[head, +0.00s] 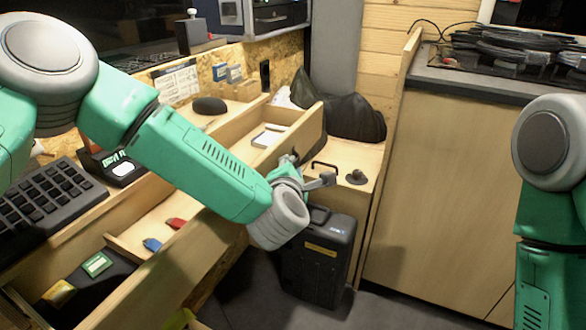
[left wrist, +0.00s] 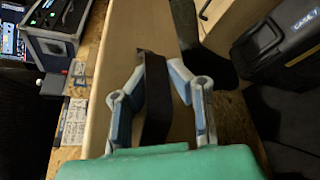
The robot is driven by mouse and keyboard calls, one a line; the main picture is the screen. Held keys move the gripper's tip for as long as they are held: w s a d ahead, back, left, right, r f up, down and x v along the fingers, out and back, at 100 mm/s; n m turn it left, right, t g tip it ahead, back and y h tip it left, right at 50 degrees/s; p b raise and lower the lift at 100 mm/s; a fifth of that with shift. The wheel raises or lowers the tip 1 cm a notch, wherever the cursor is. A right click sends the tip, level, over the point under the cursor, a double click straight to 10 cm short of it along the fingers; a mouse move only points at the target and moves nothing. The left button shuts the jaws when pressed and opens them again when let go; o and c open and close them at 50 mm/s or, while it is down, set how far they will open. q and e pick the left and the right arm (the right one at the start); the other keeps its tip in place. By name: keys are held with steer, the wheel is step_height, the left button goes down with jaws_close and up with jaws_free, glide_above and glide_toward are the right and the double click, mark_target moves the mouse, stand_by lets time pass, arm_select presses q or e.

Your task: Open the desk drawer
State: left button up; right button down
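The desk drawer (head: 311,130) stands pulled out from the wooden desk in the head view; its inside shows, with a white pad in it. My left gripper (head: 306,178) is at the front of this drawer. In the left wrist view, a dark upright handle (left wrist: 156,100) lies between the fingers of my left gripper (left wrist: 158,65), against pale wood. The fingertips look to be touching it on both sides. My left arm hides part of the drawer front. My right arm shows at the right edge, but its gripper is out of view.
A black case (head: 318,262) stands on the floor below my left gripper. A dark bag (head: 352,117) lies behind the drawer. A keyboard (head: 45,205) is at the left. A wooden cabinet (head: 465,190) with cables on top stands right.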

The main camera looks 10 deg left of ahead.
arm_select(q)
steer(key=shift+s, duration=0.1)
steer(key=v, duration=1.1)
steer(key=shift+s, duration=0.4)
